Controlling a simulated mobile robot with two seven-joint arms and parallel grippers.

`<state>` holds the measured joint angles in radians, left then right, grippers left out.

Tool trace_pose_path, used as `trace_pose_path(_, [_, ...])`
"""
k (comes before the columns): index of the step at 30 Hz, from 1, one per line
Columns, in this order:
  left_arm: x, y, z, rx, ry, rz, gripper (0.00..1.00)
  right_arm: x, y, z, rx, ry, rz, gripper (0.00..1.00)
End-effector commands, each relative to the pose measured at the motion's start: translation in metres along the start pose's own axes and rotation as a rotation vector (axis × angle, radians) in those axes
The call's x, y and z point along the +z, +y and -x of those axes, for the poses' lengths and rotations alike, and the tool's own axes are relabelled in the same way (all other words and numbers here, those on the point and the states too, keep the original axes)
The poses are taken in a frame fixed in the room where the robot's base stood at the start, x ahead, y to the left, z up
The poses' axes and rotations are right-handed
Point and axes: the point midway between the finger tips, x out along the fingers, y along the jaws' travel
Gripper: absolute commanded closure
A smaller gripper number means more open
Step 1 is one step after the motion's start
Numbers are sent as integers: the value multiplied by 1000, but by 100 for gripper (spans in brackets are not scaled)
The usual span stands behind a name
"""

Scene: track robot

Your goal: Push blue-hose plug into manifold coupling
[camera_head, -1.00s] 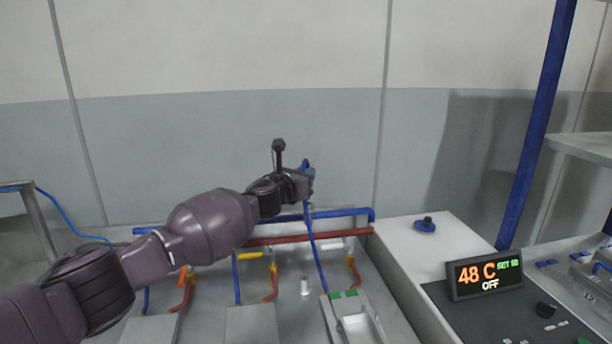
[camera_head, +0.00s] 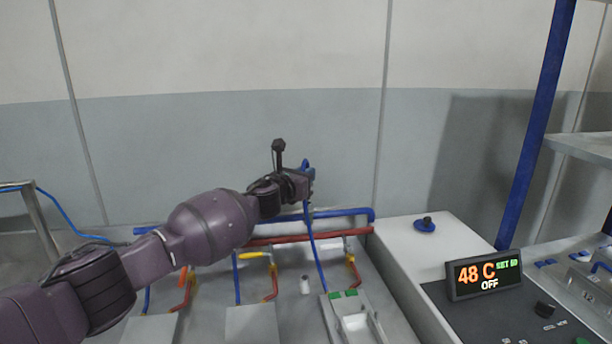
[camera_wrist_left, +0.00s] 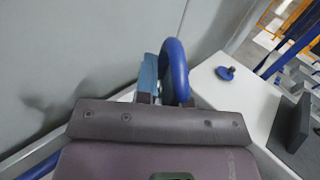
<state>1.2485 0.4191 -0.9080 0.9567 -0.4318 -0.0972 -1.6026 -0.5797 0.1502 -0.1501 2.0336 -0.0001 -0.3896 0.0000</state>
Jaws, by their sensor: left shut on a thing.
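My left gripper (camera_head: 309,184) is at the centre of the head view, above the blue manifold pipe (camera_head: 345,212). It is shut on the blue-hose plug, which is mostly hidden by the fingers. The blue hose (camera_head: 316,250) arches over the gripper and hangs down in front of the pipes. In the left wrist view the hose (camera_wrist_left: 176,68) loops up beside a blue block-like part (camera_wrist_left: 147,76) at the jaws. I cannot make out the manifold coupling or whether the plug touches it. My right gripper is in neither view.
A red pipe (camera_head: 290,239) runs below the blue one, with yellow-handled valves (camera_head: 252,255) under it. The wall is bare.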

Motion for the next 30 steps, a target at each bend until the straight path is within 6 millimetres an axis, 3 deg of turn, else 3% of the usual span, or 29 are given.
trace_pose_path(30, [-18,0,0,-1,0,1,100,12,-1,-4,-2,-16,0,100])
